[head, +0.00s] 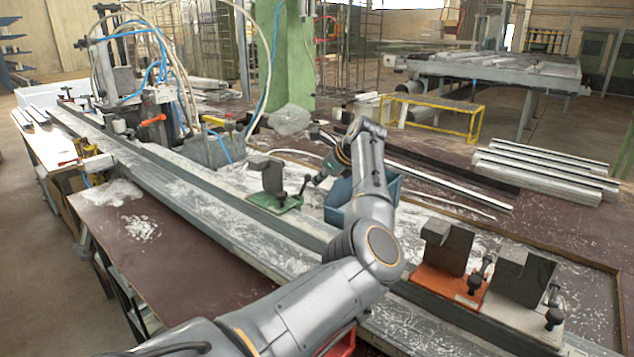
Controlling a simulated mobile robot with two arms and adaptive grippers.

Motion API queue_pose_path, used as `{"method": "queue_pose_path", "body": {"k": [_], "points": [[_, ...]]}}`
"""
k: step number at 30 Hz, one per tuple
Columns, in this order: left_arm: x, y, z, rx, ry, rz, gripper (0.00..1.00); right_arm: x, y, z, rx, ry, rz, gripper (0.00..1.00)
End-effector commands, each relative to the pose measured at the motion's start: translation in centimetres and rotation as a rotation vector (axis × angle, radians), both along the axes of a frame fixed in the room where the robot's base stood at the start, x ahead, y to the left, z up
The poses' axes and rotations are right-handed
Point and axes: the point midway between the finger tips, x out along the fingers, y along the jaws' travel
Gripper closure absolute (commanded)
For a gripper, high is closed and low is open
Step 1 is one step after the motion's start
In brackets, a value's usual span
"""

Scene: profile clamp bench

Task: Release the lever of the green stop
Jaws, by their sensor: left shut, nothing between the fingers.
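The green stop (274,201) sits on the long rail in the middle of the head view. It has a green base and a grey upright block (268,172). Its lever with dark knobs (281,197) is at the right side of the base. My left gripper (308,183) reaches over from the right, fingers pointing down and left, just right of the lever. It is shut and empty; the small gap or contact with the lever cannot be told. My right gripper is not in view.
An orange stop (448,283) and a grey stop (516,290) stand on the rail at the right. A blue bin (338,213) is behind my left arm. Metal profiles (545,170) lie at the right back. Hoses and machinery stand at the left rear.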

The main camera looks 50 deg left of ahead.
Motion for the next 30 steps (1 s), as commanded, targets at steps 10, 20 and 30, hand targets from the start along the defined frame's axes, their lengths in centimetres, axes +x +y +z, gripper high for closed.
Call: {"method": "queue_pose_path", "body": {"k": [10, 20, 30], "points": [[-0.2, -5.2, 5.4, 0.000, -0.003, -0.001, 1.00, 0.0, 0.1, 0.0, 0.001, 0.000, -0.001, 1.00], [-0.4, -7.0, 7.3, -0.001, 0.001, 0.001, 1.00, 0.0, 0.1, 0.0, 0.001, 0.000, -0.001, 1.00], [-0.4, -7.0, 7.3, -0.001, 0.001, 0.001, 1.00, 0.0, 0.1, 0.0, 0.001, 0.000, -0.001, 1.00]]}}
